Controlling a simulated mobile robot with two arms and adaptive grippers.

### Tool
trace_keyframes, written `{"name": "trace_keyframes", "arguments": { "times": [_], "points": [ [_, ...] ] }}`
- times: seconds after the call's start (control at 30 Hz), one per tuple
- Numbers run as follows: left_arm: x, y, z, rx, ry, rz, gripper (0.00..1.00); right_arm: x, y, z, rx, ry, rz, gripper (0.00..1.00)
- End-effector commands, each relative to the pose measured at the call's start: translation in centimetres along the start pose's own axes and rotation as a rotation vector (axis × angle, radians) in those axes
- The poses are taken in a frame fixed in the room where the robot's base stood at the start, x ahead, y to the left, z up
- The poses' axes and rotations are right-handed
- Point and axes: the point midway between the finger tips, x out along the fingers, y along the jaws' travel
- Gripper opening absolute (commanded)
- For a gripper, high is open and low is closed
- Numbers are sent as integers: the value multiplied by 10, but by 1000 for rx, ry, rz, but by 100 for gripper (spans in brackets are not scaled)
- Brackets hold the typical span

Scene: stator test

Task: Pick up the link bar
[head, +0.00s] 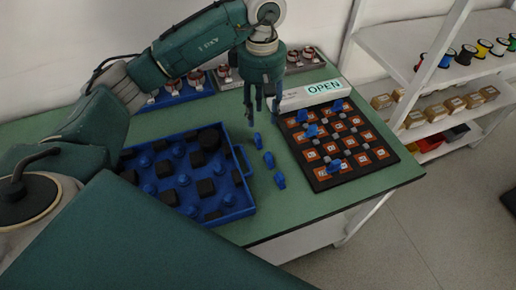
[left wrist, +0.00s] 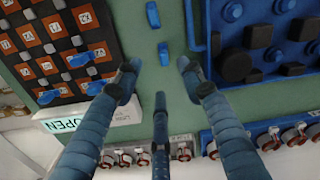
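Several small blue pieces look like link bars. Three stand in a row on the green table between tray and board: the far one (head: 258,141), the middle one (head: 268,159) and the near one (head: 280,180). Two of this row show in the left wrist view, one near the fingers (left wrist: 163,53) and one farther up (left wrist: 152,14). More blue bars lie on the black board, one near its front (head: 334,166). My left gripper (head: 264,112) is above the table just beyond the row. Its three fingers (left wrist: 158,85) are spread and empty. My right gripper is out of view.
A blue tray (head: 251,205) with black and blue parts stands left of the row. The black board (head: 391,157) with orange-white tiles lies right. A white OPEN box (head: 295,101) is behind the gripper. Stators (head: 197,78) line the back. White shelves (head: 405,60) stand right.

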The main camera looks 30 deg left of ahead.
Motion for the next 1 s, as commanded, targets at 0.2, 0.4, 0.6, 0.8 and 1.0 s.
{"name": "trace_keyframes", "arguments": {
  "times": [0.2, 0.4, 0.6, 0.8, 1.0],
  "points": [
    [33, -2, 0, -1, -2, -5, 40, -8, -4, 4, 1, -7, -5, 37],
    [52, -1, -1, 0, -1, -3, 40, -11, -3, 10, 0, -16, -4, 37],
    [73, -3, -8, -1, -3, -7, 40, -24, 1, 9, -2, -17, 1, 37],
    [100, -2, -10, 0, -1, -3, 40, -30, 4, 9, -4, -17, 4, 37],
    [105, -2, -11, 0, 0, -2, 40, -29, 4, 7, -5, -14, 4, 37]
  ]
}}
